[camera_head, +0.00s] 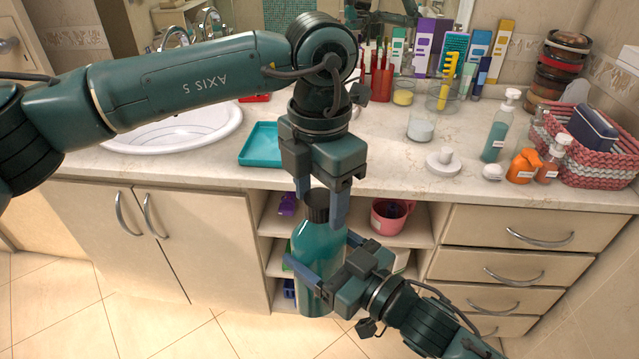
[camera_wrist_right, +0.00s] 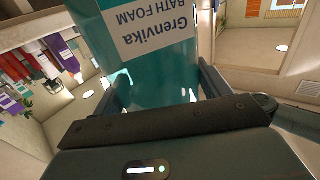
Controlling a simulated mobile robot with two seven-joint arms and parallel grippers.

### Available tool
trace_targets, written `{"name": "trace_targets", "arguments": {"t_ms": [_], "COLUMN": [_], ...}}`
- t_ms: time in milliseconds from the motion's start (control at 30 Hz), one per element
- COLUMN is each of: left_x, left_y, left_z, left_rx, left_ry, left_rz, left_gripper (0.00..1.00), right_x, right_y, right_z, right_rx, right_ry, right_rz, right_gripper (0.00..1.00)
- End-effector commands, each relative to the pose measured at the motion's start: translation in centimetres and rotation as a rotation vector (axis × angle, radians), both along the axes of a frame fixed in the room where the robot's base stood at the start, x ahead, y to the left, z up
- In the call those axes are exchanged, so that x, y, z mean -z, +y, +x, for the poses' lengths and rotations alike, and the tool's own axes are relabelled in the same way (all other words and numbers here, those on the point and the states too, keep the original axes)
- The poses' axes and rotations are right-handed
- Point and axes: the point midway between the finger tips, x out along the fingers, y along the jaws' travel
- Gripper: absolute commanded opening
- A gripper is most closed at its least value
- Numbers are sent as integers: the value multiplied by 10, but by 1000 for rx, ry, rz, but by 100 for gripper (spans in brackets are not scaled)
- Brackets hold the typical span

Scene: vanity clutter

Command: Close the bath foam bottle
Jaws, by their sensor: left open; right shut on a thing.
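The bath foam bottle (camera_head: 316,240) is teal and stands roughly upright in the air in front of the vanity. Its dark cap (camera_head: 317,206) sits at the top of the bottle; whether it is screwed tight cannot be told. My left gripper (camera_head: 321,208) points down from above, open, with its fingers on either side of the cap. My right gripper (camera_head: 325,262) is shut on the bottle's body from the lower right. In the right wrist view the bottle (camera_wrist_right: 168,70) fills the space between the fingers, its label reading "Grenvika BATH FOAM" upside down.
The counter behind holds a teal tray (camera_head: 262,145), a white sink (camera_head: 175,130), pump bottles (camera_head: 497,130) and a woven basket (camera_head: 590,150). Open shelves with a pink mug (camera_head: 390,216) lie behind the bottle. Drawers (camera_head: 515,235) are at the right; the floor in front is clear.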

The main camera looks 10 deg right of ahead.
Motion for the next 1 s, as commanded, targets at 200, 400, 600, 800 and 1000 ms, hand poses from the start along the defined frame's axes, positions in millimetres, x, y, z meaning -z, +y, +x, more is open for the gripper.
{"name": "trace_targets", "arguments": {"t_ms": [200,400,600,800,1000], "left_x": [0,0,-1,-1,-1], "left_y": [0,0,0,0,0], "left_z": [0,0,0,0,0], "left_rx": [0,0,0,2,2], "left_ry": [0,0,0,-1,-1], "left_rz": [0,0,0,1,1], "left_gripper": [51,35,19,11,47], "right_x": [-2,-2,-2,-2,-2], "right_y": [0,0,0,0,0], "right_z": [0,0,0,0,0], "right_rx": [-1,-1,-1,-1,-1], "right_ry": [-4,-4,-4,-4,-4], "right_rz": [2,2,2,2,2], "right_gripper": [12,12,12,12,12]}}
